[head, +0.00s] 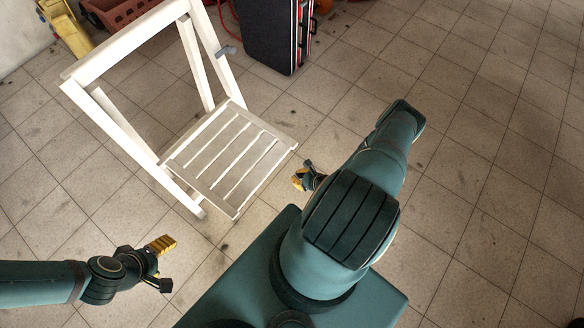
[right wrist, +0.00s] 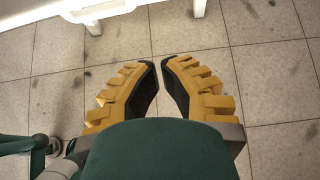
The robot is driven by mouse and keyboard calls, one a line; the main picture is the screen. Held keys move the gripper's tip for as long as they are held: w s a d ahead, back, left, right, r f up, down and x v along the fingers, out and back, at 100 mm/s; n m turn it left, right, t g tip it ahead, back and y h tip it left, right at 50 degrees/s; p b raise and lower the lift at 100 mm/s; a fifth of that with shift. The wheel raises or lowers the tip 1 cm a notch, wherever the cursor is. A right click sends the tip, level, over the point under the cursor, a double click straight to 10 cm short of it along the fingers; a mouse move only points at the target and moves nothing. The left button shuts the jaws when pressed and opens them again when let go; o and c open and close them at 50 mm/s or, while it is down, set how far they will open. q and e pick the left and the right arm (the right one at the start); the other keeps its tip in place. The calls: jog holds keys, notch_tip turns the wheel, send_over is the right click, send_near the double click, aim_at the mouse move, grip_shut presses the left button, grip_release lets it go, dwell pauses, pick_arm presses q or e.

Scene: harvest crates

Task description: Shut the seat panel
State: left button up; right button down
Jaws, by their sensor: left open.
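A white folding chair (head: 128,128) stands unfolded on the floor at upper left in the head view. Its slatted seat panel (head: 231,153) is down, reaching out from the frame toward my body. My left gripper (head: 163,264) is open and empty, in front of the chair to the lower left, apart from the seat. My right gripper (head: 301,180) is beside the seat's right front corner, partly hidden by my arm. In the right wrist view its yellow fingers (right wrist: 157,62) have a narrow empty gap between them. A white part of the chair (right wrist: 100,10) shows beyond them.
A black case (head: 270,35) stands behind the chair to the right. A reddish-brown crate (head: 118,12) and a yellow object (head: 66,28) are at the top left. The tiled floor at right is clear.

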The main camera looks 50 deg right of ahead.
jog(key=w+f+b, duration=0.1)
jog(key=w, duration=0.6)
jog(key=shift+a+f, duration=0.25)
jog(key=shift+a, duration=0.05)
dwell(0.3)
jog(key=shift+r, duration=0.15)
